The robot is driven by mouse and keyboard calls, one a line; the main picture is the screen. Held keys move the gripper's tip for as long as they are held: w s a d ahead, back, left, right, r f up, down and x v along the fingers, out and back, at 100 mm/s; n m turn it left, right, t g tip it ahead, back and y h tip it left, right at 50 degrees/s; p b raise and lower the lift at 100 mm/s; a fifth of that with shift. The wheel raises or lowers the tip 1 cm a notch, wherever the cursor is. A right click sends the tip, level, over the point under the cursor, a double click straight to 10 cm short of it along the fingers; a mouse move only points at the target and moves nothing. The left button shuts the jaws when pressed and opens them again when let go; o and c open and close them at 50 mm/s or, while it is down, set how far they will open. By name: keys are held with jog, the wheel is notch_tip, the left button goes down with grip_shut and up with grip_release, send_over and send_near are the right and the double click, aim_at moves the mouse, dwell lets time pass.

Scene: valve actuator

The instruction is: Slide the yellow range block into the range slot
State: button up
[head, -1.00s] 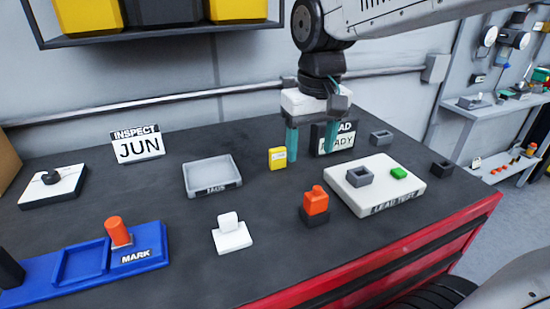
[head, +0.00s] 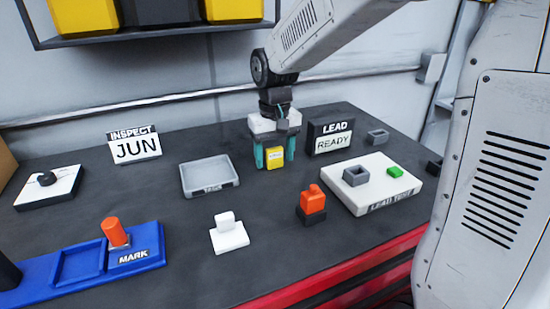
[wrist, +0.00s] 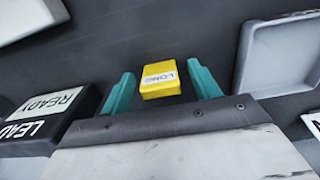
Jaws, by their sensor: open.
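The yellow range block (head: 276,154) stands upright on the dark bench top, right of the grey tray. My gripper (head: 275,164) points down over it, with one teal finger on each side. In the wrist view the block (wrist: 160,82), with a white label reading LONG, sits between the two fingers of my gripper (wrist: 160,70). A gap shows on each side of the block, so the fingers are open and not touching it. No part is marked as the range slot; I cannot tell which it is.
The LEAD READY sign (head: 330,137) stands close right of my gripper. The grey tray (head: 209,190) is close left. A white LEAD TEST plate (head: 402,199) with a green piece, an orange-topped block (head: 312,204) and a white block (head: 228,235) stand nearer. Bare bench lies between them.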

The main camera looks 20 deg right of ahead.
jog(key=shift+f, duration=0.4)
jog(key=c, duration=1.1)
jog(key=shift+r, duration=0.1)
